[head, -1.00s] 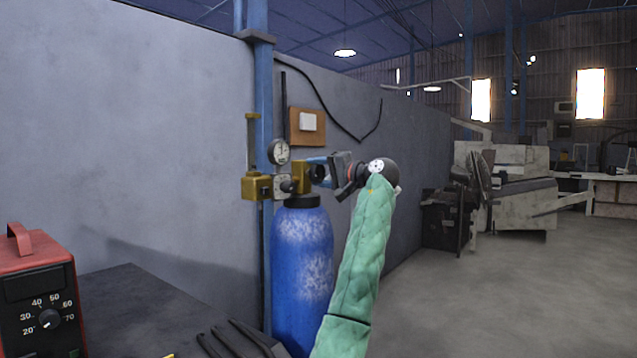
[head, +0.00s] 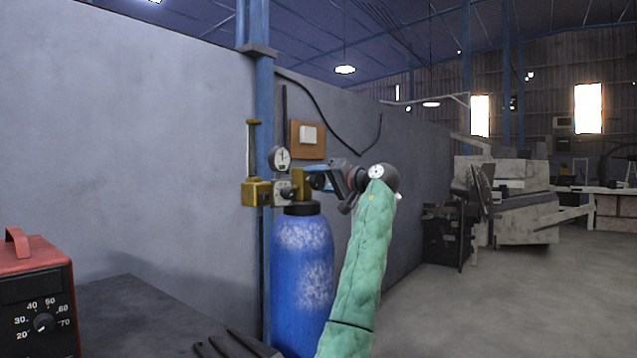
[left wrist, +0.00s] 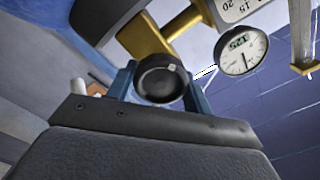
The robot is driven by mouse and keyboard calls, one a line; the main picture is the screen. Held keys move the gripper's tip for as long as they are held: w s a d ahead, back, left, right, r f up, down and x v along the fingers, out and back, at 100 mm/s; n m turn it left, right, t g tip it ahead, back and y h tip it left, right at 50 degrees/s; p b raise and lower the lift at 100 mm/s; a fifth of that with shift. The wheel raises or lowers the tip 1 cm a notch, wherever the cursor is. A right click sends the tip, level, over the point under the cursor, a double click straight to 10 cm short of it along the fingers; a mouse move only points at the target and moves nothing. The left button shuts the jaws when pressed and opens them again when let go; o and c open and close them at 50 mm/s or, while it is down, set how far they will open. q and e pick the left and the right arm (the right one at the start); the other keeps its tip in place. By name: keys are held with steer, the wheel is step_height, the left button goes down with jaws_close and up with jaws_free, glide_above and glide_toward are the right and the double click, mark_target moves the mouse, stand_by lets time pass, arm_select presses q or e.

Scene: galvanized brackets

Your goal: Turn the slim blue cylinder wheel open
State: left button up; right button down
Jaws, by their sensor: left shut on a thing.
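The blue cylinder (head: 300,265), with worn pale patches, stands upright by the wall. On its dark neck sits a brass valve (head: 299,183). The black hand wheel (head: 316,183) is at the valve's right side, partly hidden by my fingers. My left gripper (head: 319,174), on the green-sleeved arm, reaches it from the right and is shut on it. In the left wrist view the round black wheel (left wrist: 160,78) sits between the two blue fingers, with the brass valve body (left wrist: 147,40) behind it. My right gripper is not in view.
A round gauge (head: 279,158) and a brass regulator (head: 256,192) are left of the valve, near a blue post (head: 264,100). A red box with a dial (head: 38,300) is by a dark bench (head: 135,315) at lower left. Open floor (head: 450,310) lies to the right.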

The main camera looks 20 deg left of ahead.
mark_target(322, 181)
arm_select(q)
steer(key=shift+f, duration=0.1)
steer(key=o, duration=1)
steer(key=shift+c, duration=0.2)
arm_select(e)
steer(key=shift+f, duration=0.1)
arm_select(q)
steer(key=shift+d, duration=0.1)
steer(key=b+v, duration=0.2)
steer(key=v, duration=0.4)
steer(key=shift+d, duration=0.2)
steer(key=shift+s+d, duration=0.2)
steer(key=shift+d, duration=0.4)
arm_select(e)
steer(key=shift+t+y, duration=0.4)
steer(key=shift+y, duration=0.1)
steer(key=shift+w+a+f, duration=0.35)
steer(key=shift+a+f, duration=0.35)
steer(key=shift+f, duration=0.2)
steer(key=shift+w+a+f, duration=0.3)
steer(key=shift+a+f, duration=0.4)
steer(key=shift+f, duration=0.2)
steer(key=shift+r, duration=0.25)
